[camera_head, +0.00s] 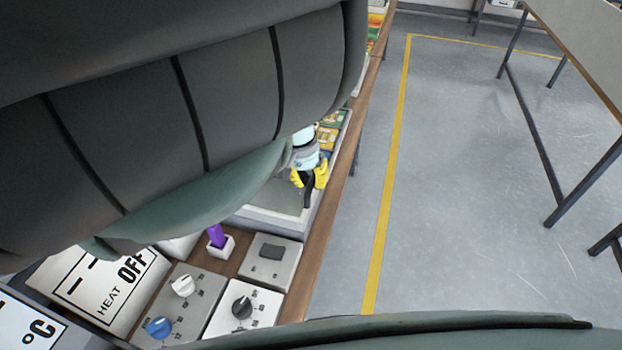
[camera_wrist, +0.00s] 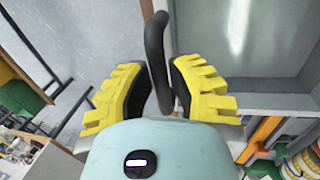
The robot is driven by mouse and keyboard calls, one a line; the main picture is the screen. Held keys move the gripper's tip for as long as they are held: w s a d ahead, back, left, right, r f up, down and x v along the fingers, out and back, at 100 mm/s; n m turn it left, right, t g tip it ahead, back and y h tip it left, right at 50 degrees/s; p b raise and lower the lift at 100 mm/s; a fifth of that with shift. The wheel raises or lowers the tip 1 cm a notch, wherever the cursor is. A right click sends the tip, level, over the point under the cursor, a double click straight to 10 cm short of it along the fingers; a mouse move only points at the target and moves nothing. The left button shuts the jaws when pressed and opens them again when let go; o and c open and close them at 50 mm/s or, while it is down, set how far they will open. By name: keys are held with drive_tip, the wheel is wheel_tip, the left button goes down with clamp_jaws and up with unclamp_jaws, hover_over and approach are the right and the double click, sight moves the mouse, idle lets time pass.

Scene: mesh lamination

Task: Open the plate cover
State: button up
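The plate cover is a flat grey panel (camera_wrist: 240,40) with a lighter frame. In the head view its grey surface (camera_head: 278,200) lies level, partly hidden by my arm. A black curved handle (camera_wrist: 156,45) stands at its edge; it also shows in the head view (camera_head: 308,190). My gripper (camera_wrist: 158,75), with yellow fingers and dark pads, is at the handle. One finger is on each side of it, with the handle filling most of the narrow gap. I cannot tell whether both pads press on it. My gripper also shows in the head view (camera_head: 308,176).
In front of the plate are a switch box (camera_head: 270,262), a black knob box (camera_head: 242,307), a panel with white and blue knobs (camera_head: 170,310), and a purple piece (camera_head: 216,236). Coloured items lie behind the plate. Open floor (camera_head: 460,200) is to the right.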

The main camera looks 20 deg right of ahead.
clamp_jaws()
drive_tip(key=shift+w, duration=0.1)
